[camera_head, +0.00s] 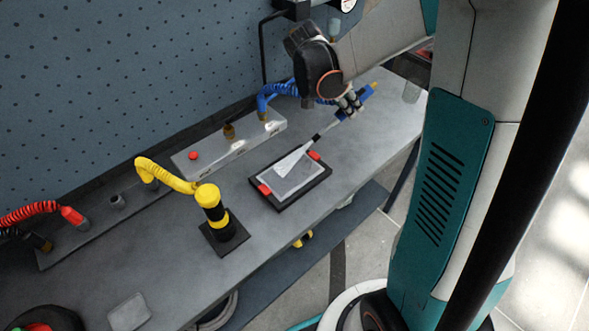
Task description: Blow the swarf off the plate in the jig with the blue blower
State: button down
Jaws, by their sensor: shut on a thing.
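The plate (303,179) is a grey rectangle in the black jig (283,207), which has a red clamp at each of two opposite ends. The blue blower (369,91) is in my gripper (351,103), above and right of the jig. My gripper is shut on its blue body. A pale, fan-shaped jet (291,162) spreads from the tip onto the plate. I cannot make out separate swarf on the plate at this size.
A yellow-and-black tool (213,211) with a coiled yellow hose stands left of the jig. A grey manifold block (215,153) lies behind. A red-hosed tool (73,216) is at far left.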

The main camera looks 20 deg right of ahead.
jog(key=c, duration=2)
grip_release()
grip_shut()
jog(key=s+d+f+m+g+p, duration=0.1)
jog(key=s+d+f+m+p, duration=0.1)
jog(key=d+p, duration=0.4)
jog(key=s+d, duration=0.1)
jog(key=d, duration=0.4)
jog(key=shift+s+d+f+p, duration=0.15)
jog(key=shift+d+f+p, duration=0.15)
jog(key=shift+d+f, duration=0.1)
jog(key=shift+a+f, duration=0.1)
jog(key=shift+a, duration=0.1)
jog(key=shift+w+a+f+b, duration=0.1)
jog(key=shift+a+f, duration=0.4)
jog(key=shift+a, duration=0.25)
jog(key=shift+w+a+f+b, duration=0.1)
jog(key=shift+a+f, duration=0.4)
jog(key=shift+a, duration=0.25)
jog(key=shift+a+f+b, duration=0.1)
jog(key=shift+a+f, duration=0.4)
jog(key=shift+a, duration=0.25)
